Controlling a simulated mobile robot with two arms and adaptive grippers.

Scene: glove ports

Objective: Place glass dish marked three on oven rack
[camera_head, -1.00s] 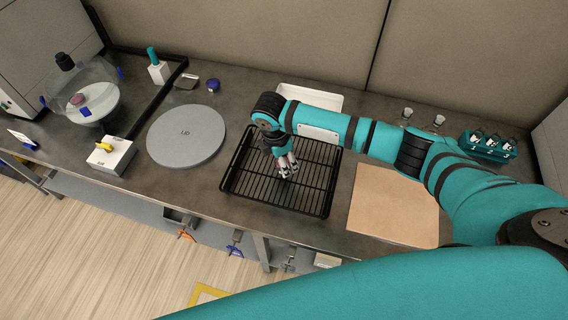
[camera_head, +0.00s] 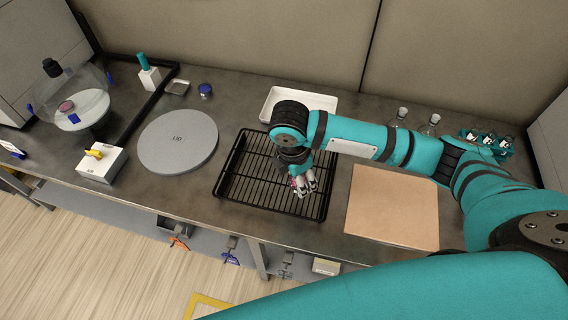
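The black wire oven rack (camera_head: 240,180) lies on the dark bench in the middle of the view. My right gripper (camera_head: 303,187) points down over the right part of the rack, with its fingers close together. A small pinkish patch shows at the fingers. I cannot tell whether it is a held dish or whether the fingers are shut. No dish marked three can be made out. A small blue-topped dish (camera_head: 205,90) and a small square metallic dish (camera_head: 177,87) stand at the back left. My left gripper is not in view.
A round grey lid (camera_head: 178,142) lies left of the rack, a tan board (camera_head: 392,207) right of it. A white tray (camera_head: 275,98) is behind, partly hidden by my arm. A clear chamber (camera_head: 85,90) stands far left; flasks (camera_head: 432,125) and a vial rack (camera_head: 503,151) stand right.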

